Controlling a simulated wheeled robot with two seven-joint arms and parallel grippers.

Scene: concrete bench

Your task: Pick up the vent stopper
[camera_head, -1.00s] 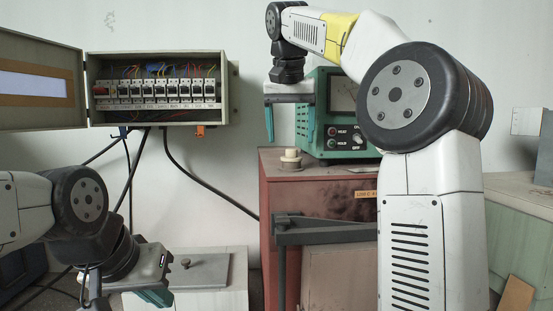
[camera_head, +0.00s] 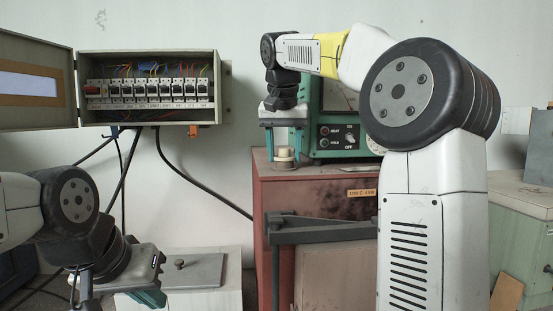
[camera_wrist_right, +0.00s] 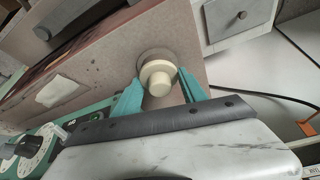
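The vent stopper (camera_head: 284,154) is a small cream round piece with a knob on top. It sits upright near the left end of the red cabinet's top, and it shows in the right wrist view (camera_wrist_right: 158,76). My right gripper (camera_head: 284,150) is open above it, with its green fingers pointing down on either side of the stopper. The right wrist view shows a fingertip on each side (camera_wrist_right: 160,85), with gaps to the knob. My left gripper (camera_head: 125,300) is low at the left, partly cut off by the frame, and its opening is unclear.
The red cabinet (camera_head: 315,190) has a green meter unit (camera_head: 340,130) just right of the stopper. A dark grey bracket (camera_head: 320,230) stands in front. An open breaker box (camera_head: 150,88) hangs on the wall, with black cables below. A white box with a grey lid (camera_head: 195,270) is lower left.

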